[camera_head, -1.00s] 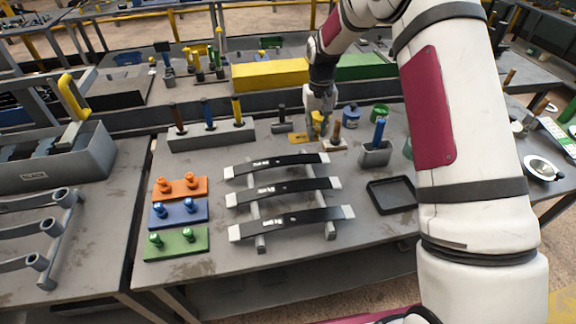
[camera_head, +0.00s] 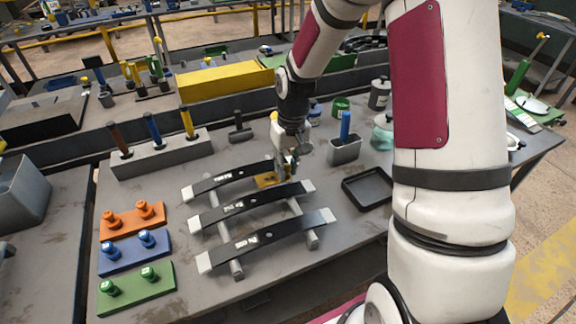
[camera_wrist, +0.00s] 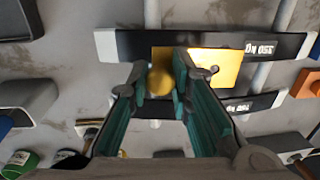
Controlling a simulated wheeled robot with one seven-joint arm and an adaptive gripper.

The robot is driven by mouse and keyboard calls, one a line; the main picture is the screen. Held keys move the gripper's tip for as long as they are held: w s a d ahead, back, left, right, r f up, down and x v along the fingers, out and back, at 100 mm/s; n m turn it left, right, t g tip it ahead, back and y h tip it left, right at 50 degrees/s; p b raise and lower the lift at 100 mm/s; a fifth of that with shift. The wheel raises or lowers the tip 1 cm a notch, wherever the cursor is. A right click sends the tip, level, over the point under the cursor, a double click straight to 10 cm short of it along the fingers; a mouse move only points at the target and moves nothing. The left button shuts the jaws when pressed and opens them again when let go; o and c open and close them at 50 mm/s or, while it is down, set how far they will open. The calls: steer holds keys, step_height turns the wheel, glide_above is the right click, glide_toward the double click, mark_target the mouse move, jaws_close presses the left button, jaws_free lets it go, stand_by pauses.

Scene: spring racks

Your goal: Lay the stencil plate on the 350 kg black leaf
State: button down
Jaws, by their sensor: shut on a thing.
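The stencil plate is a flat yellow plate (camera_head: 270,181) with a round yellow knob, and it also shows in the wrist view (camera_wrist: 222,66). My gripper (camera_head: 287,164) is shut on the knob, which sits between the teal fingers (camera_wrist: 160,82). In the head view the plate is between the back leaf (camera_head: 225,181) and the middle black leaf (camera_head: 230,210). In the wrist view it overlaps the leaf marked 350 kg (camera_wrist: 283,46), which appears to be the middle one. I cannot tell whether the plate touches it. Fingers hide part of the plate.
A front black leaf (camera_head: 262,240) lies on the same rack. A black tray (camera_head: 368,203) and a grey holder with a blue handle (camera_head: 345,150) stand to the right. Orange, blue and green peg blocks (camera_head: 137,288) are at the left. A three-handle block (camera_head: 160,153) is behind.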

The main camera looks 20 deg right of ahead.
stand_by(0.4)
steer(key=shift+f+b, duration=0.7)
steer(key=shift+f, duration=2)
steer(key=shift+f, duration=0.25)
steer(key=c, duration=1.4)
jaws_free()
steer(key=shift+o, duration=0.4)
steer(key=o, duration=0.4)
steer(key=shift+o, duration=0.2)
steer(key=shift+r+p, duration=1.35)
steer(key=shift+r, duration=2.1)
